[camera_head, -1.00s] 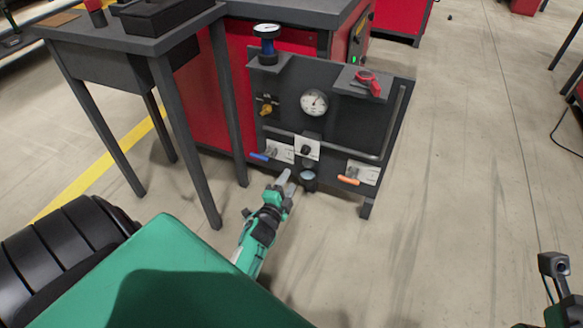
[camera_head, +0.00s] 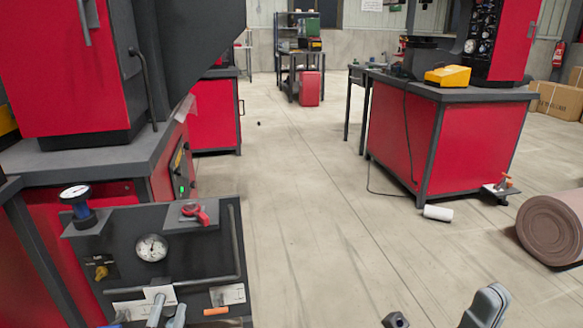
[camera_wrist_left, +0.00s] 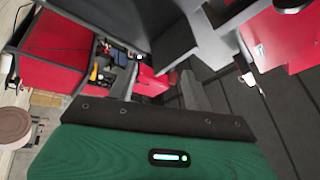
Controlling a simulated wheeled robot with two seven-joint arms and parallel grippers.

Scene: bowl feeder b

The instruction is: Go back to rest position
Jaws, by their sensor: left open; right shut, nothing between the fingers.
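My left gripper (camera_head: 166,310) is at the bottom left of the head view. Its two pale grey fingers are apart, with nothing seen between them, and they overlap the lower part of the dark gauge panel in the picture. I cannot tell whether they touch it. My right gripper (camera_head: 485,306) shows only in part at the bottom edge, right of centre, over the floor. It is shut and holds nothing visible.
A red bench (camera_head: 400,135) and a brown roll (camera_head: 553,228) stand at right. A white cylinder (camera_head: 437,213) lies on the floor. The middle floor is clear.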

